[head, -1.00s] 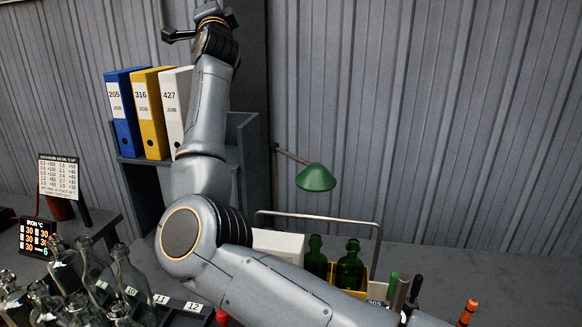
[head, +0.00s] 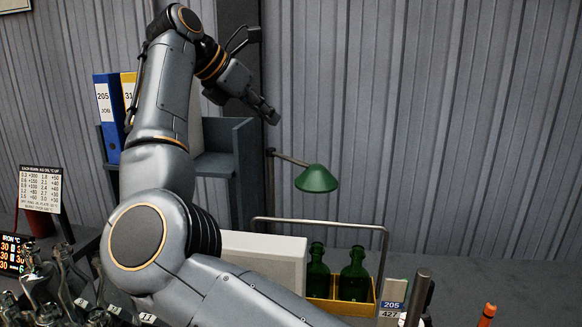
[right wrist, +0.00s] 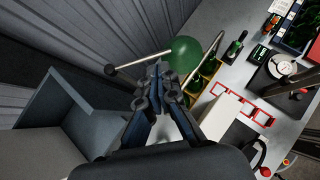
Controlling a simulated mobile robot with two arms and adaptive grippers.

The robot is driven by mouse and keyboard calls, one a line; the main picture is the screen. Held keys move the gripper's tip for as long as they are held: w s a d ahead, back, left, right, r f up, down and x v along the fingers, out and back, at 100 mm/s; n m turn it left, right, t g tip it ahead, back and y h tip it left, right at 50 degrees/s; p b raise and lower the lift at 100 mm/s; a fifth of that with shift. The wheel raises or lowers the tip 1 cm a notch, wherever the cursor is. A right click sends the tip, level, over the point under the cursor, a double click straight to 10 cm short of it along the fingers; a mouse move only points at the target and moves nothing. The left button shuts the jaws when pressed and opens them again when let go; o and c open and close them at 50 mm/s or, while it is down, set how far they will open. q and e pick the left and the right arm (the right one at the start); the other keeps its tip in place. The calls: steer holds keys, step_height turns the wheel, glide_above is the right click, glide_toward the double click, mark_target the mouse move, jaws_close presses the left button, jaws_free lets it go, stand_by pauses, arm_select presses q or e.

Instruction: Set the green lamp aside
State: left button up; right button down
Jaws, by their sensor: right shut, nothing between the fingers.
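The green lamp has a domed green shade (head: 316,179) on a thin arm that comes out from the wall post. In the right wrist view its shade (right wrist: 188,53) shows just past the fingertips, and its thin arm runs left from it to a round knob. My right gripper (head: 272,116) is shut and empty, above and left of the lamp in the head view, apart from the shade. In the right wrist view its fingers (right wrist: 158,72) overlap the line of the lamp's arm; I cannot tell the depth between them. My left gripper is not in view.
A grey shelf (head: 222,165) with blue and yellow binders stands left of the lamp. Below the lamp, a yellow crate (head: 338,306) holds green bottles, beside a white box (head: 262,245) and under a metal rail (head: 320,222).

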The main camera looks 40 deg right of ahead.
step_height(320, 180, down, 2)
steer(key=a+y, duration=0.2)
steer(key=a, duration=0.1)
steer(key=p, duration=0.2)
glide_toward(297, 161)
steer(key=s+d+f, duration=0.2)
steer(key=d+f, duration=0.1)
steer(key=f, duration=0.3)
steer(key=shift+s, duration=0.3)
steer(key=shift+d, duration=0.15)
